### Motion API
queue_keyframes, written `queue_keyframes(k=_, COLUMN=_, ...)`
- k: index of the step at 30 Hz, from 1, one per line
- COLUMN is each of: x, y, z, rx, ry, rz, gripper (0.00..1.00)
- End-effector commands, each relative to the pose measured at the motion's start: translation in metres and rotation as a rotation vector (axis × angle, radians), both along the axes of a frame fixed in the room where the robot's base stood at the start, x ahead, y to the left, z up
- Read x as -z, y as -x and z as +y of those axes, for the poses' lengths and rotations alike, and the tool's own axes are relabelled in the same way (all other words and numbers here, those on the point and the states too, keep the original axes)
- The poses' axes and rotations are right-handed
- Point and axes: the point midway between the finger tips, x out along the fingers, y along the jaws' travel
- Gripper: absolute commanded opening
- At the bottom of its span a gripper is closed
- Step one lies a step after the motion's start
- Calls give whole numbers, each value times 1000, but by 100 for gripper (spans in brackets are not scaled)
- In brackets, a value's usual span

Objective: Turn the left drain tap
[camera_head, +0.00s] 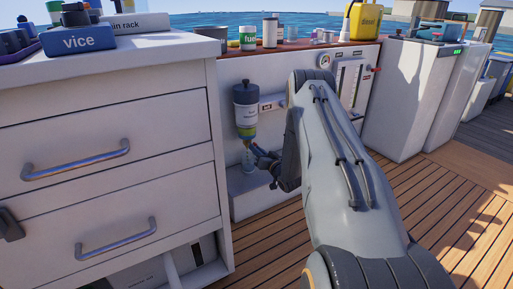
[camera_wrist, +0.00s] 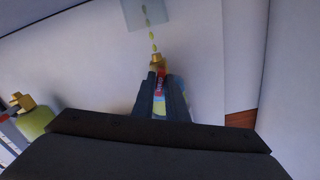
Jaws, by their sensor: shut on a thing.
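The left filter (camera_head: 246,100), dark with a white label and a yellow-green bowl below, hangs on the white panel in the head view. My gripper (camera_head: 262,156) is at the foot of this bowl. In the wrist view my gripper (camera_wrist: 159,88) is shut on the left drain tap (camera_wrist: 157,62), which has a brass end and a red part between the fingers. Yellow-green drops (camera_wrist: 152,38) run in a line from the brass end toward a pale bluish container (camera_wrist: 145,13). The tap's handle is mostly hidden by the fingers.
In the wrist view a second brass tap (camera_wrist: 22,102) under another yellow-green bowl (camera_wrist: 33,124) stands at the left. In the head view a white drawer cabinet (camera_head: 105,150) stands close on the left. A low ledge (camera_head: 255,197) lies below the filter. Wooden deck (camera_head: 265,245) is clear in front.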

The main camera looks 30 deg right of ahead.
Motion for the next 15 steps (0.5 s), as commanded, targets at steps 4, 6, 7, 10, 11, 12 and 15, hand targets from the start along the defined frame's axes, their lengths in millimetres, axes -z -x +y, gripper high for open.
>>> queue_keyframes(k=4, x=0, y=1, z=0, rx=-1, ry=124, rz=-2, gripper=0)
queue_keyframes(k=6, x=0, y=1, z=0, rx=-1, ry=175, rz=-3, gripper=0)
queue_keyframes(k=7, x=0, y=1, z=0, rx=-1, ry=197, rz=-4, gripper=0)
queue_keyframes(k=10, x=0, y=1, z=0, rx=-1, ry=260, rz=-7, gripper=0)
queue_keyframes(k=11, x=0, y=1, z=0, rx=-1, ry=277, rz=-8, gripper=0)
queue_keyframes(k=12, x=0, y=1, z=0, rx=-1, ry=297, rz=-8, gripper=0)
queue_keyframes(k=15, x=1, y=1, z=0, rx=-1, ry=340, rz=-10, gripper=0)
